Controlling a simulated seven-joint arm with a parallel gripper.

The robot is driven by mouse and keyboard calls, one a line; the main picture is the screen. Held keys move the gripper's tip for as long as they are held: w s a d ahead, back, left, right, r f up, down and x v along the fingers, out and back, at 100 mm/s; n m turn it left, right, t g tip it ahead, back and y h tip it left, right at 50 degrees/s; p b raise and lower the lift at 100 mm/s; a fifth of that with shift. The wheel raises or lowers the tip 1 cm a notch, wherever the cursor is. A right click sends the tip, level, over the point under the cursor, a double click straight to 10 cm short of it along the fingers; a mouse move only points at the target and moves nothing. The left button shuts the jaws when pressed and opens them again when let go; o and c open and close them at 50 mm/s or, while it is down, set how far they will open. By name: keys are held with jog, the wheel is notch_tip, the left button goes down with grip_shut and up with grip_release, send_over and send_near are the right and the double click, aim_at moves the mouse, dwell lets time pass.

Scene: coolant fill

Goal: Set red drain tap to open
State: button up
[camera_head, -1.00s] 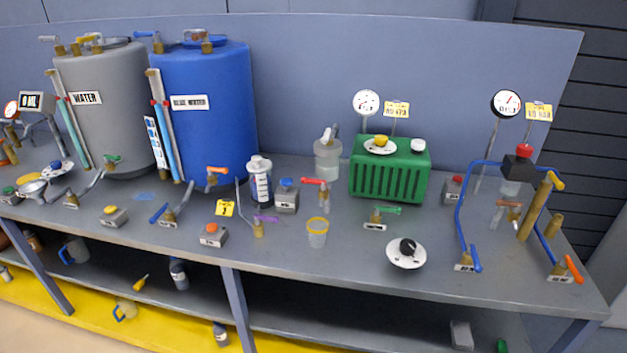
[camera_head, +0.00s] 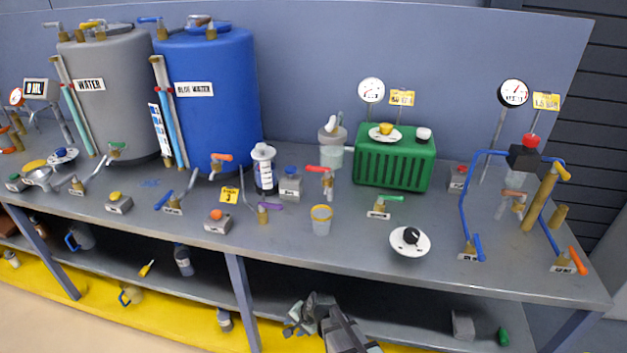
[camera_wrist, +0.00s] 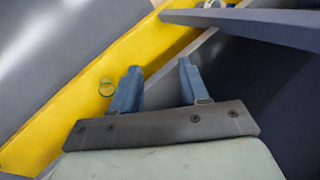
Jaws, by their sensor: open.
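A tap with a red handle (camera_head: 322,169) stands on the bench in the head view, between the blue tank and the green box. Its handle lies roughly level, pointing left from the brass body. I cannot read its label. My gripper (camera_head: 303,314) is at the bottom of the head view, in front of and below the bench's front edge, well apart from the red-handled tap. In the wrist view my gripper (camera_wrist: 160,68) has its two blue-grey fingers spread with nothing between them. The tap does not show in the wrist view.
A clear cup (camera_head: 321,222) with a yellow rim stands in front of the tap. A small grey box (camera_head: 290,187) is to its left, the green box (camera_head: 395,160) to its right. The bench edge (camera_head: 400,278) lies between my gripper and the bench-top things.

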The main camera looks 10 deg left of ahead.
jog(key=a+r+m+t+y, duration=0.35)
jog(key=a+r+y, duration=0.35)
jog(key=a+r, duration=2.2)
jog(key=m+t, duration=0.3)
jog(key=t, duration=0.4)
send_near(316, 170)
jog(key=x, duration=1.1)
jog(key=shift+w+a+f, duration=0.1)
jog(key=shift+w+a, duration=0.05)
jog(key=shift+c, duration=0.3)
grip_shut()
